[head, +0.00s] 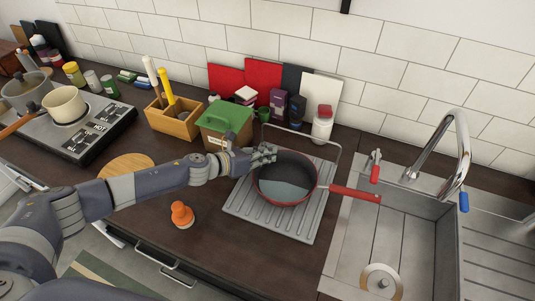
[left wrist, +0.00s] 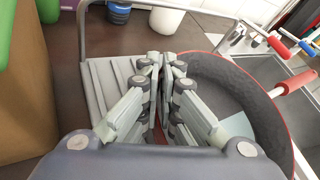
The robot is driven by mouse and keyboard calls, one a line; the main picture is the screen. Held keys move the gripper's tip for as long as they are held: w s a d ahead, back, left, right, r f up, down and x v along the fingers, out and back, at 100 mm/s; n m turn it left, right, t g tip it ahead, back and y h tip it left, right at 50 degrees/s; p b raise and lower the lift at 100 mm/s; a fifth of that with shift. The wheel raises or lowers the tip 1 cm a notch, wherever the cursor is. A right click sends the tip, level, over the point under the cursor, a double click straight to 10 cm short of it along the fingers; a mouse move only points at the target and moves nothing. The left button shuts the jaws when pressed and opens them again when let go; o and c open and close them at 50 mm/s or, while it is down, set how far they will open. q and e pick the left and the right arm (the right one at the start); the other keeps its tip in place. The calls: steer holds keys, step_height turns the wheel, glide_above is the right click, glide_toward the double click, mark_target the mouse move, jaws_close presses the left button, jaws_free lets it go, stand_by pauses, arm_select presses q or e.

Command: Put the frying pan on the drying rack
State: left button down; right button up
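The frying pan (head: 284,185), dark inside with a red outside and red handle, is over the grey ribbed drying rack (head: 248,213). Its handle points right, across the sink's left edge. I cannot tell whether its base touches the rack. My left gripper (head: 264,155) is at the pan's left rim. In the left wrist view the gripper's fingers (left wrist: 160,75) are close together, with a bit of red between them, and the pan (left wrist: 245,85) lies just to their right. They look shut on the rim. The rack (left wrist: 108,85) shows left of the fingers. My right gripper is not in view.
The steel sink (head: 398,225) with a tall tap (head: 462,150) is to the right. A green-lidded box (head: 225,122), a utensil box (head: 174,122) and bottles crowd the back. An orange-knobbed object (head: 182,214) and a round wooden board (head: 126,165) are at the left.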

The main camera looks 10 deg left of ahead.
arm_select(q)
steer(key=shift+w, duration=0.1)
steer(key=shift+f, duration=0.2)
steer(key=c, duration=1.8)
jaws_free()
steer(key=shift+r, duration=0.2)
steer(key=b+v, duration=0.2)
steer(key=v, duration=0.9)
steer(key=shift+f, duration=0.2)
steer(key=shift+s+a+r, duration=0.3)
steer(key=shift+s+r, duration=0.05)
steer(key=shift+s, duration=0.1)
